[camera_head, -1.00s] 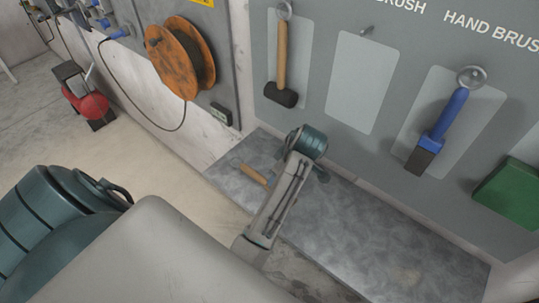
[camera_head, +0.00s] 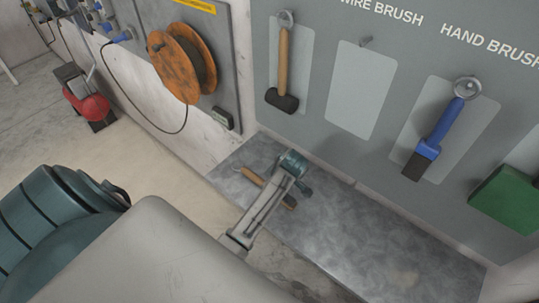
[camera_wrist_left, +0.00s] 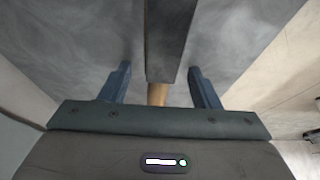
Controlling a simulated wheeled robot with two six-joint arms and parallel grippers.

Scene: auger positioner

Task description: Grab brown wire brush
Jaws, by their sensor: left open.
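The brown wire brush (camera_head: 252,177) lies on the grey bench top under my left arm, which hides its middle. A short brown end (camera_head: 289,203) shows on the arm's other side. My left gripper (camera_head: 304,190) is low over the bench at the brush; its fingers are mostly hidden in the head view. In the left wrist view the gripper (camera_wrist_left: 160,85) is open, one blue finger on each side of a long dark grey piece. A brown part (camera_wrist_left: 157,95) shows below that piece, between the fingers. I cannot tell whether the fingers touch it. My right gripper is out of view.
The grey bench top (camera_head: 355,235) is clear to the right. On the wall board behind hang a hammer (camera_head: 283,65), a blue-handled brush (camera_head: 437,135) and a green block (camera_head: 508,200). The wire brush panel (camera_head: 360,90) is empty. An orange reel (camera_head: 174,68) hangs at left.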

